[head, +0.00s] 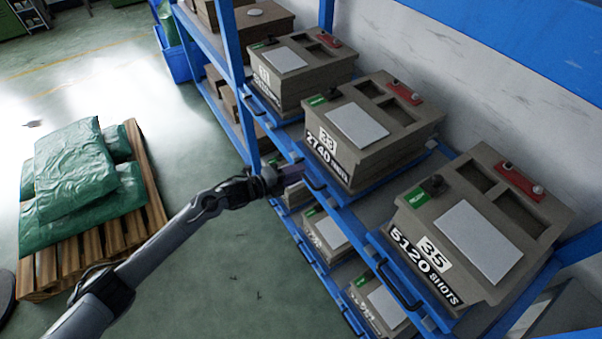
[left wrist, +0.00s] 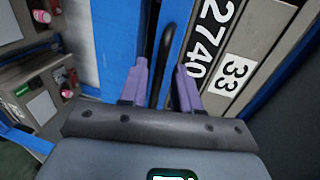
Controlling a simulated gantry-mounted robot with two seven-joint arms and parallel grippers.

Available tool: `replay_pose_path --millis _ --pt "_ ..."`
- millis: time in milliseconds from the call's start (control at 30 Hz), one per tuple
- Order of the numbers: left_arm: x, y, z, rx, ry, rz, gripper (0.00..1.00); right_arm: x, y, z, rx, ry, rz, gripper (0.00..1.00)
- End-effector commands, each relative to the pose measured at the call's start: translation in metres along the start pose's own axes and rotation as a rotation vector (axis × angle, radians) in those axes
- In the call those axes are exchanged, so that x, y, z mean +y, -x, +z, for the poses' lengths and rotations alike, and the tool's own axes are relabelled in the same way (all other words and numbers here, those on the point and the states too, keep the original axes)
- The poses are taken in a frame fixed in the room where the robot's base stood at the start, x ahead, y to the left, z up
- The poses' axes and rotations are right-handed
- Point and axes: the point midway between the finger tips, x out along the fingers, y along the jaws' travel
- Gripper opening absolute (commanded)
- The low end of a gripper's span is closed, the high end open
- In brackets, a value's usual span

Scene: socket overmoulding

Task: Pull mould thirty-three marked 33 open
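Mould thirty-three (head: 385,152) is a grey-brown block with a pale plate on top and the labels 33 and 2740 on its front. It sits on a blue shelf tray in the middle of the rack. Its 33 label (left wrist: 235,72) also shows in the left wrist view. A black bar handle (left wrist: 165,50) is on the blue tray front. My left gripper (head: 293,170) is at the tray front, below the label. In the left wrist view its purple fingers (left wrist: 162,82) are open, one on each side of the handle, with gaps visible. My right gripper is out of view.
Mould 35 (head: 493,238) stands on the tray to the right, and another mould (head: 285,82) on the tray to the left. More moulds (head: 325,232) sit on the level below. A blue rack post (head: 238,80) rises nearby. A pallet (head: 125,222) with green sacks stands left; floor between is clear.

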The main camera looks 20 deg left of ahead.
Motion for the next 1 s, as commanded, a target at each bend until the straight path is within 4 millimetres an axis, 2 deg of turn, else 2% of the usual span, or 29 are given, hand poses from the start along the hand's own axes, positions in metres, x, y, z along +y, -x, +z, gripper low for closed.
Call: replay_pose_path --millis 200,567,800,1000 --pt "0.001 -0.019 0.0 0.0 0.001 0.0 0.32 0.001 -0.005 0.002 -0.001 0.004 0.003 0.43" --pt "0.0 -0.023 0.0 0.0 0.001 0.001 0.32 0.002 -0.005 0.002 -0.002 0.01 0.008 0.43" --pt "0.0 -0.023 0.0 0.0 0.001 0.0 0.0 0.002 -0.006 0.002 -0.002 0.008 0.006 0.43" --pt "0.0 -0.023 0.0 -0.001 0.001 0.0 0.0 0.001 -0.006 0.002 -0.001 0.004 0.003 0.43"
